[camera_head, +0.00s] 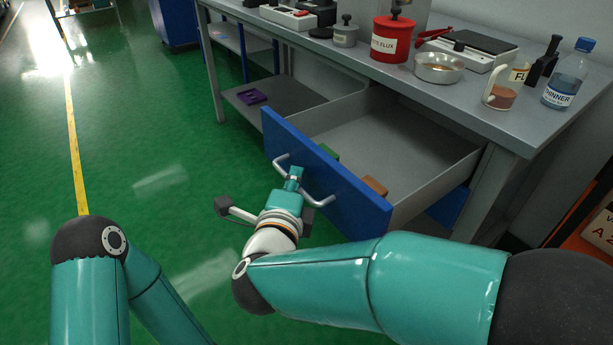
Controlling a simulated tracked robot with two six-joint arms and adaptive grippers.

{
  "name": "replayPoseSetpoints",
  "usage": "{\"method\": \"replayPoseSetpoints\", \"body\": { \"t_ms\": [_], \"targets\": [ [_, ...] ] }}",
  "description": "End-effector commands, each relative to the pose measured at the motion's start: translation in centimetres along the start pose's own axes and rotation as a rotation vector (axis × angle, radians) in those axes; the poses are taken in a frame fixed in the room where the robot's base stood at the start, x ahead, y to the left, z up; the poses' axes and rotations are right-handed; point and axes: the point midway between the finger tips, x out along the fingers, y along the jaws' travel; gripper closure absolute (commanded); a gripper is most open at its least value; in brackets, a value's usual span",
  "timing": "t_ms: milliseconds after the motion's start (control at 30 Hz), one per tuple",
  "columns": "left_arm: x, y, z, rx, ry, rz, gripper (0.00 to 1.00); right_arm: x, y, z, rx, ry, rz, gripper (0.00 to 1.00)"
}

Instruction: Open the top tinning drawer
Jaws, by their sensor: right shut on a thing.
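The top drawer, with a blue front (345,190) and a grey inside (385,128), is pulled well out from under the grey workbench (432,92). A light grey bar handle (319,201) is fixed across its front. My right gripper (293,176) is shut on the middle of this handle, and its jaws partly hide the bar. A green item (327,152) and an orange-brown item (374,186) show inside the drawer, close behind its front. My left arm is at the lower left, and its gripper is out of view.
On the bench stand a red flux pot (391,40), a metal bowl (438,68), a mug (500,97) and a thinner bottle (567,78). A purple item (252,97) lies on the lower shelf. The green floor (150,130) at the left is clear.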

Motion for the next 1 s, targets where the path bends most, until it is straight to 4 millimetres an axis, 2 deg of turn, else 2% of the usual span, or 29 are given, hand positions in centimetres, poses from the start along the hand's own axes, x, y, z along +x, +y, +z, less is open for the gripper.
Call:
{"method": "replayPoseSetpoints", "body": {
  "t_ms": [267, 300, 433, 767, 867, 1000],
  "targets": [
    [0.0, 0.0, 0.0, 0.000, 0.000, 0.000, 1.00, 0.0, 0.2, -0.3, -0.001, 0.010, 0.005, 1.00],
    [0.0, 0.0, 0.0, 0.000, 0.000, 0.000, 1.00, 0.0, 0.2, -0.3, -0.001, 0.010, 0.005, 0.85],
    [0.0, 0.0, 0.0, 0.000, 0.000, 0.000, 1.00, 0.0, 0.2, -0.3, 0.000, 0.009, 0.004, 0.64],
    [-0.1, 0.0, 0.0, 0.000, 0.000, 0.000, 1.00, 0.0, -0.1, -0.2, 0.001, 0.006, 0.001, 0.64],
    [-0.1, 0.0, 0.0, 0.000, 0.000, 0.000, 1.00, -0.1, -0.8, -0.1, 0.003, 0.006, 0.000, 0.64],
    [-0.1, 0.0, 0.0, 0.000, 0.000, 0.000, 1.00, -0.3, -2.7, 0.1, 0.007, 0.006, -0.002, 0.64]
  ]
}}
